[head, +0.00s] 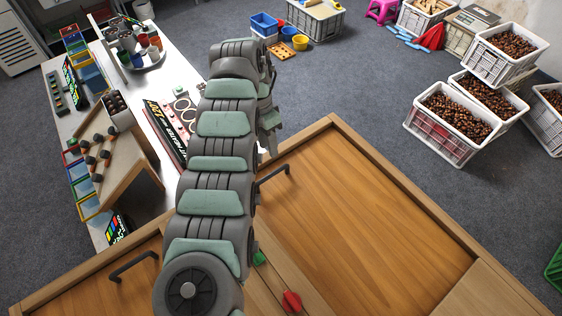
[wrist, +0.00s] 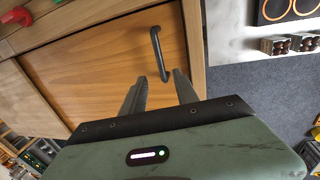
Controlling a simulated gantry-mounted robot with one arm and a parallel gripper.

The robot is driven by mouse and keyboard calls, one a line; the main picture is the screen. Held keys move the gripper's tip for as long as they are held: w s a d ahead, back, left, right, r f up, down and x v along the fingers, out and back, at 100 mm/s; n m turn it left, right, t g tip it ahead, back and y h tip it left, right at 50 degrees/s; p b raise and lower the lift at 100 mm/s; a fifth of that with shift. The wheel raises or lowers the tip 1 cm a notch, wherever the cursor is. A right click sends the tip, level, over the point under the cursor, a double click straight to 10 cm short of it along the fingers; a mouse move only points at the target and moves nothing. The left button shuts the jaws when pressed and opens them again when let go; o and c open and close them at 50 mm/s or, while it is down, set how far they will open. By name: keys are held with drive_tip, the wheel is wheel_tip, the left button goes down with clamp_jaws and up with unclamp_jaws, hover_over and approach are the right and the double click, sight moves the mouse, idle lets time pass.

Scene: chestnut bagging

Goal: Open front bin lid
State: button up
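A wide orange-brown wooden lid (head: 360,215) lies flat and closed in a wooden frame in the head view. A dark bar handle (head: 272,180) stands near its left edge. The wrist view shows a wooden lid (wrist: 95,65) with a dark bar handle (wrist: 157,52), seemingly the same one. My gripper (wrist: 160,76) is open, its two fingers apart just short of the handle's near end. Nothing is between the fingers, and no contact with the handle shows. In the head view my arm hides part of the gripper and the frame's middle.
A second dark handle (head: 133,266) stands on another wooden panel at the lower left. A red knob (head: 291,301) and a green knob (head: 259,258) sit on the middle strip. A white table (head: 100,100) with racks and cups stands left. Crates of chestnuts (head: 455,120) stand right.

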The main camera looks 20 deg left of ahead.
sight(273, 172)
drive_tip(key=f, duration=0.3)
drive_tip(key=s+d+f+p, duration=0.1)
drive_tip(key=f, duration=0.6)
drive_tip(key=shift+s+d+f, duration=0.15)
drive_tip(key=shift+s+d, duration=0.05)
drive_tip(key=shift+d, duration=0.05)
drive_tip(key=shift+c, duration=0.5)
clamp_jaws()
idle(0.4)
